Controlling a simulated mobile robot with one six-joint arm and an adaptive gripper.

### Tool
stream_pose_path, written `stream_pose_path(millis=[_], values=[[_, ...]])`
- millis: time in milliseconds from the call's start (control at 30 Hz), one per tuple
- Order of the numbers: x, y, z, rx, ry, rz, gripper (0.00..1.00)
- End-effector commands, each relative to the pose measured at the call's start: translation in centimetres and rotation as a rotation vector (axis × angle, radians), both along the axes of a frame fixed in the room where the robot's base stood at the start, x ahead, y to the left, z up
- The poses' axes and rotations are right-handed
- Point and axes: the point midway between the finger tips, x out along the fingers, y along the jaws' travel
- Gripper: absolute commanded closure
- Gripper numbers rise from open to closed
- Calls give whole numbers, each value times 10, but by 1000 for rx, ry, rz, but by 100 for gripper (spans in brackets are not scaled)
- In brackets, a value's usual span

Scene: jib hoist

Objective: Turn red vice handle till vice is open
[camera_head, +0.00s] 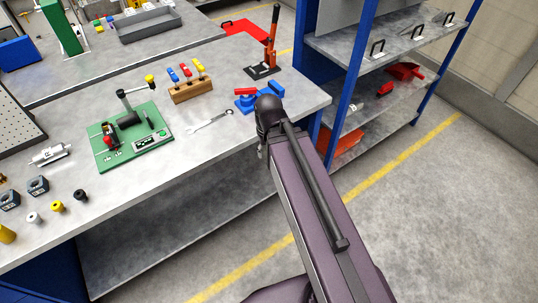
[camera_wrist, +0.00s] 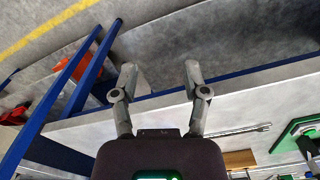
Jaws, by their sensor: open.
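The small blue vice (camera_head: 243,105) stands on the workbench near its right end in the head view, partly hidden behind my arm. A small red part (camera_head: 252,92) shows at its top; whether this is the handle is hard to tell. The vice is not recognisable in the wrist view. My gripper (camera_wrist: 159,78) is open and empty in the wrist view, its two fingers spread apart over the bench's edge. In the head view the gripper's fingers are mostly hidden by my arm.
A wrench (camera_head: 209,122), a wooden block with coloured-handled tools (camera_head: 190,91) and a green board (camera_head: 130,135) lie left of the vice. An orange-handled lever press (camera_head: 264,70) stands behind it. A blue-framed shelf (camera_head: 345,85) rises to the right.

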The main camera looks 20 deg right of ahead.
Motion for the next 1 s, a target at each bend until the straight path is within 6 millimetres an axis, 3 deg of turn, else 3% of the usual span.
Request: stream_pose_path(millis=[667, 867, 1000], values=[[7, 0, 5, 0, 0, -22, 41], [33, 3, 21, 0, 0, -151, 41], [63, 3, 39, -1, 0, -314, 41]])
